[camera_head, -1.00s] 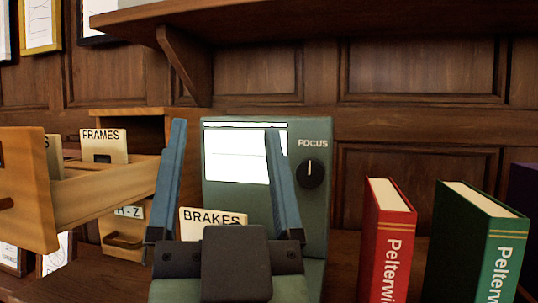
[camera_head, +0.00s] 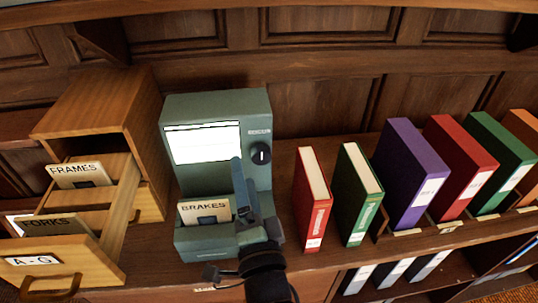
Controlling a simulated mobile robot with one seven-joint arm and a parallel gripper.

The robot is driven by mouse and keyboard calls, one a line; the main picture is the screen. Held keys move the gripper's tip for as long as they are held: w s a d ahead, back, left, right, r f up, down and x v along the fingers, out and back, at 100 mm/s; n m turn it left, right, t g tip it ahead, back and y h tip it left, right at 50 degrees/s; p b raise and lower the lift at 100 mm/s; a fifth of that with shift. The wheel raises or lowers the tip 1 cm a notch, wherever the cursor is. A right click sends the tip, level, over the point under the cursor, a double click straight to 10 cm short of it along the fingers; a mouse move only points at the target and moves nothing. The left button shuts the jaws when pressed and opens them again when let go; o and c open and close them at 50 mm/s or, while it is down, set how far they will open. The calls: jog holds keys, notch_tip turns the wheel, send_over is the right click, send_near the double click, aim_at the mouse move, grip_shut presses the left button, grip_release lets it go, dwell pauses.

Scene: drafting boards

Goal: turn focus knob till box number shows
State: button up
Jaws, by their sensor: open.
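The green reader (camera_head: 175,175) stands on the shelf with its lit white screen (camera_head: 203,143). Faint lines show on the screen, but no number can be read. The black focus knob (camera_head: 260,154) is at the right of the screen, its white mark about upright, under the FOCUS label. A card marked BRAKES (camera_head: 205,210) sits in the reader's front tray. My gripper (camera_head: 244,172) is open, its blue fingers seen nearly edge-on before the reader's right side, with the tips below and left of the knob. It looks empty; I cannot tell its distance from the reader.
A wooden card cabinet (camera_head: 105,105) stands at left with an open A-G drawer (camera_head: 70,262) holding FRAMES and FORKS cards. A red book (camera_head: 312,200) and a green book (camera_head: 358,195) stand right of the reader, with more binders beyond. Bare shelf lies between reader and red book.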

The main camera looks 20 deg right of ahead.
aim_at(262, 159)
jog(key=shift+s+d+f+m+g+h+p, duration=0.6)
jog(key=shift+s+d+f+m+g+p, duration=0.35)
jog(key=shift+s+d+m+p, duration=1.4)
jog(key=shift+n, duration=0.25)
jog(key=x, duration=0.3)
jog(key=a+x, duration=0.1)
jog(key=x, duration=0.3)
jog(key=a+x, duration=0.1)
jog(key=x, duration=0.3)
jog(key=shift+w, duration=0.3)
jog(key=shift+r+m+p, duration=0.1)
jog(key=shift+m+p, duration=0.55)
jog(key=shift+m, duration=0.25)
jog(key=m, duration=0.3)
grip_shut()
